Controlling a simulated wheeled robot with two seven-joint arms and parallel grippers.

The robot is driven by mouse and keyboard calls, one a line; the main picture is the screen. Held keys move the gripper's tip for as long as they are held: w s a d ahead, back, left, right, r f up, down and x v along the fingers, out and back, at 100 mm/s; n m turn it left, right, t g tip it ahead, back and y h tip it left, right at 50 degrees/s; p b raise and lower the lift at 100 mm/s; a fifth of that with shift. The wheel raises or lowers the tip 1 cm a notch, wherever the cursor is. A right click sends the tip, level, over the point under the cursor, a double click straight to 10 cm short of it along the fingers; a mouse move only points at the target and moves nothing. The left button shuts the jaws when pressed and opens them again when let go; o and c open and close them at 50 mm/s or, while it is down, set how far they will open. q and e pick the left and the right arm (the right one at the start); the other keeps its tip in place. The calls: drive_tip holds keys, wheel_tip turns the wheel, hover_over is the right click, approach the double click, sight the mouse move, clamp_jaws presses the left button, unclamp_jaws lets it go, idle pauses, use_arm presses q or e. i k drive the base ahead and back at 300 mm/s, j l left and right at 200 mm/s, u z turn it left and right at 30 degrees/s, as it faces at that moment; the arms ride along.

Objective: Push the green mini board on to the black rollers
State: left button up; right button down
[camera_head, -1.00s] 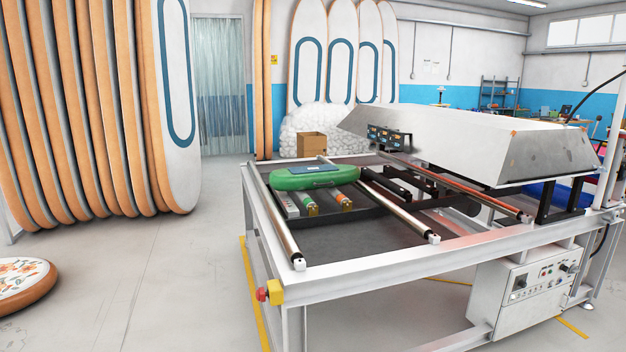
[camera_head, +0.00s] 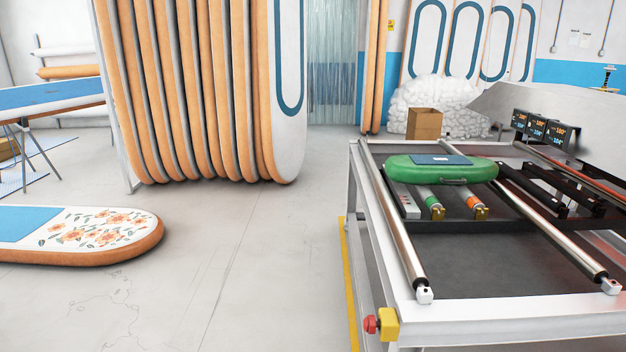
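The green mini board (camera_head: 410,172) lies flat on the left far part of the machine frame, with a blue patch on top and a small handle on its near side. Below its near edge are rollers with green and orange bands (camera_head: 471,202). Black rollers (camera_head: 556,190) lie to the right of the board, apart from it, partly cut by the machine's hood. Neither of my grippers shows in the view.
The white machine frame (camera_head: 480,318) has long steel rollers (camera_head: 402,235) and a red knob (camera_head: 371,324) at its near left corner. A flowered board (camera_head: 90,238) lies at left. Tall boards (camera_head: 200,90) stand behind. The floor between is clear.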

sight(401, 170)
drive_tip(key=i+j+u, duration=0.15)
drive_tip(key=i+u, duration=0.25)
drive_tip(key=i, duration=0.45)
drive_tip(key=i+l+u, duration=0.1)
drive_tip(key=i+u, duration=0.25)
drive_tip(key=i, duration=0.5)
